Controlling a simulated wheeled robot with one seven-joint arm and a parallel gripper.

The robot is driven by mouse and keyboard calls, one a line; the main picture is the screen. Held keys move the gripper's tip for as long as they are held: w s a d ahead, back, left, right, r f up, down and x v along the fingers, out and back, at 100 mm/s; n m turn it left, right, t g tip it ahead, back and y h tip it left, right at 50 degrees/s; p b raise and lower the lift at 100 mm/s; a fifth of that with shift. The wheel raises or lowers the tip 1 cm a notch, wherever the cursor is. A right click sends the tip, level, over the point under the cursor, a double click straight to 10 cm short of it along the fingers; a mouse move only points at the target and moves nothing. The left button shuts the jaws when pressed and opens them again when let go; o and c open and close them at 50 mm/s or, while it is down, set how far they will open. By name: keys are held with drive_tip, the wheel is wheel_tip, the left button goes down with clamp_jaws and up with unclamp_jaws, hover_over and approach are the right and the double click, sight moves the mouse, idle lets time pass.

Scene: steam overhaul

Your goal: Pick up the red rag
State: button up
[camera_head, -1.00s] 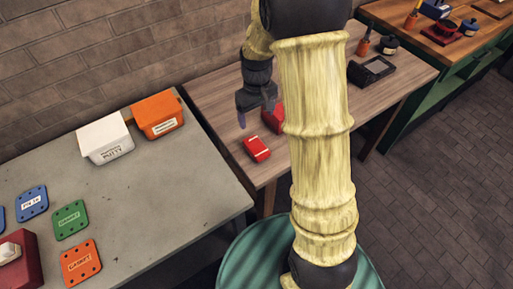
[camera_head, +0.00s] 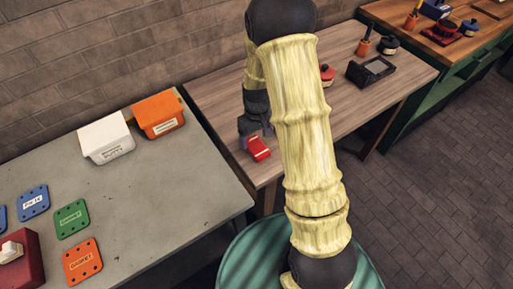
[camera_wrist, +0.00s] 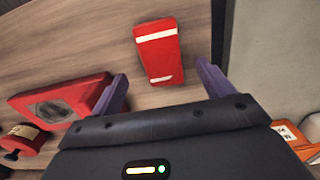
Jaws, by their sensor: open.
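The red rag (camera_head: 259,150), a folded red block with white bands, lies on the wooden table near its front left edge. In the wrist view the rag (camera_wrist: 158,52) shows whole, beyond and roughly between my fingertips. My gripper (camera_wrist: 162,80) is open, with its two purple fingers apart and nothing between them. In the head view my gripper (camera_head: 254,130) hangs just behind the rag and slightly overlaps it in the picture. I cannot tell the exact height left between the fingers and the rag.
A red block with a dark round patch (camera_wrist: 62,103) lies left of my fingers in the wrist view; my arm hides it in the head view. A red-and-black pot (camera_head: 327,75) and black tray (camera_head: 371,70) stand farther right. A grey bench (camera_head: 170,200) holds boxes and gasket plates.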

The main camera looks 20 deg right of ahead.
sight(257, 145)
drive_tip(key=f, duration=0.5)
drive_tip(key=shift+s+a+p, duration=0.1)
drive_tip(key=shift+s+p, duration=0.1)
drive_tip(key=shift+p, duration=0.15)
drive_tip(key=c, duration=1.1)
drive_tip(key=shift+c, duration=0.2)
drive_tip(key=shift+r, duration=0.1)
wheel_tip(257, 145, up, 10)
drive_tip(key=shift+b, duration=0.35)
